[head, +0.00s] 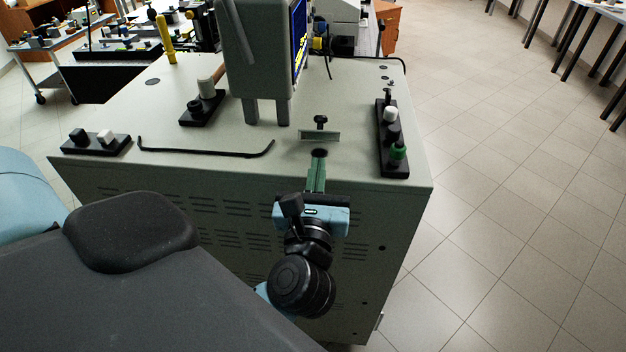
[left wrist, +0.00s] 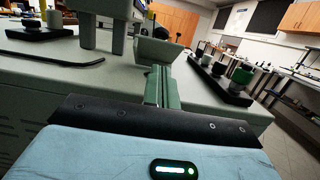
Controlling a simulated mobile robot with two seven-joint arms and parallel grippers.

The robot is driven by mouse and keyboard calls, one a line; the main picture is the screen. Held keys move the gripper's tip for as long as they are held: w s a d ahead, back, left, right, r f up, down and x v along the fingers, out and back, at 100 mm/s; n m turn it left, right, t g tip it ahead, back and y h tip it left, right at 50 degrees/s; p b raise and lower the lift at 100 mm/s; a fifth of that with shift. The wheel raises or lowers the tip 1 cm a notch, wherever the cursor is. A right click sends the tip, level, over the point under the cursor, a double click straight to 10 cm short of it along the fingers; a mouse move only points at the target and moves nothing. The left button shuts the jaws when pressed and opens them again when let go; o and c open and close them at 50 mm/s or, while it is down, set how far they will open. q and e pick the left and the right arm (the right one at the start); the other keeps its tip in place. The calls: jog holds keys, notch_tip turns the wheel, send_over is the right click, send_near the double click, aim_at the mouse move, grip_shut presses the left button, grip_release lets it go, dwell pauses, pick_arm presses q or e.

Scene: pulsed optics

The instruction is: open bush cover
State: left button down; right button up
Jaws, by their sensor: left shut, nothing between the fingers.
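A small upright grey-green plate (head: 319,136), which may be the bush cover, stands near the front edge of the cabinet top. A black knob (head: 320,121) shows just behind it. A dark round spot (head: 320,152), perhaps the bush opening, lies in front of the plate. My left gripper (head: 318,160) has green fingers, shut and empty, pointing at that spot from the cabinet's front edge. In the left wrist view, the fingers (left wrist: 158,80) reach toward the plate (left wrist: 158,51) and hide the spot. I cannot tell whether they touch anything. My right gripper is not in view.
The grey cabinet (head: 230,170) carries a monitor (head: 262,50) on legs behind the plate. A bent black rod (head: 205,152) lies left, and a black strip with white and green knobs (head: 393,140) stands right. Black blocks with knobs (head: 97,142) sit at the front left.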

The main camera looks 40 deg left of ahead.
aim_at(321, 129)
pick_arm(q)
jog(key=x, duration=0.4)
jog(key=shift+r+p, duration=0.15)
jog(key=shift+p, duration=0.15)
jog(key=shift+w+a, duration=0.3)
jog(key=shift+w, duration=0.2)
